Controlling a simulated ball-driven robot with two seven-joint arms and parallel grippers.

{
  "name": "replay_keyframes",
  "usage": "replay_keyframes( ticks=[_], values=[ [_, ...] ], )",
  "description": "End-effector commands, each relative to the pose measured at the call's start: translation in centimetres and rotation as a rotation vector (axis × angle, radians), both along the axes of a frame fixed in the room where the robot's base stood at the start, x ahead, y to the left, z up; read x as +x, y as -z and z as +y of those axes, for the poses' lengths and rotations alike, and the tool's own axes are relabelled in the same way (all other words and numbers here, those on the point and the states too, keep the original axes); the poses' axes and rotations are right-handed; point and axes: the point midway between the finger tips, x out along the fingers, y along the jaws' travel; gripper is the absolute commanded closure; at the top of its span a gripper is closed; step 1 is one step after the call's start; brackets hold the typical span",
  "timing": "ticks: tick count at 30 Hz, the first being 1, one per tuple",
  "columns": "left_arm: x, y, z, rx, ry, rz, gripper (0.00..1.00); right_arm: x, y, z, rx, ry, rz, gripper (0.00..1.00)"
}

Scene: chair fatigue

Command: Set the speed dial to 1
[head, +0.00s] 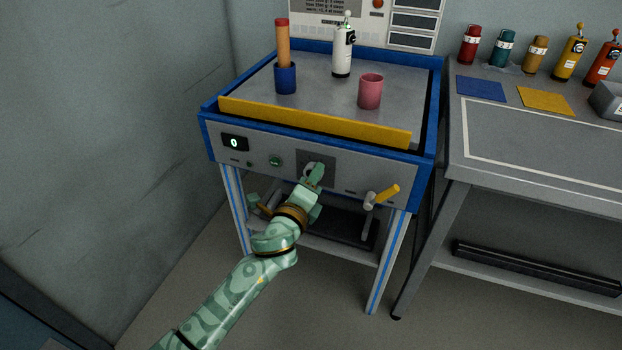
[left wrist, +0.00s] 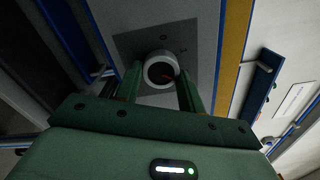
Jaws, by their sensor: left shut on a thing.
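The speed dial is a round pale knob on a dark square plate (head: 326,160) on the front panel of the blue-framed machine. In the head view my left gripper (head: 315,174) covers most of the dial. In the left wrist view the dial (left wrist: 161,68) shows a small red mark and sits between the two green fingers. My left gripper (left wrist: 159,88) is shut on the dial. The display (head: 235,143) on the left of the panel shows 0. My right gripper is not in view.
A green button (head: 275,161) is left of the dial and a yellow-handled lever (head: 382,196) is right of it. A yellow bar (head: 310,122) runs above the panel. A pink cup (head: 371,91), a white bottle (head: 343,52) and a blue holder (head: 285,79) stand on top.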

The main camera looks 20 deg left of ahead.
Motion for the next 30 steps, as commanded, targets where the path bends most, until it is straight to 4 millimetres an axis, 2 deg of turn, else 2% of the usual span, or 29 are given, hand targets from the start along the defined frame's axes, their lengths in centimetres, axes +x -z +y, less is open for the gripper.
replay_keyframes(
  ticks=[11,25,30],
  values=[
    [-0.1,-0.2,0.0,-0.358,-0.003,0.003,0.84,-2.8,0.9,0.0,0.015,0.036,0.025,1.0],
    [-0.1,-0.3,0.0,-0.785,-0.003,0.006,0.84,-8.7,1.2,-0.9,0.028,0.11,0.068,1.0],
    [-0.1,-0.3,0.0,-0.902,-0.003,0.006,0.84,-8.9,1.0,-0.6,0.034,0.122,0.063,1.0]
  ],
)
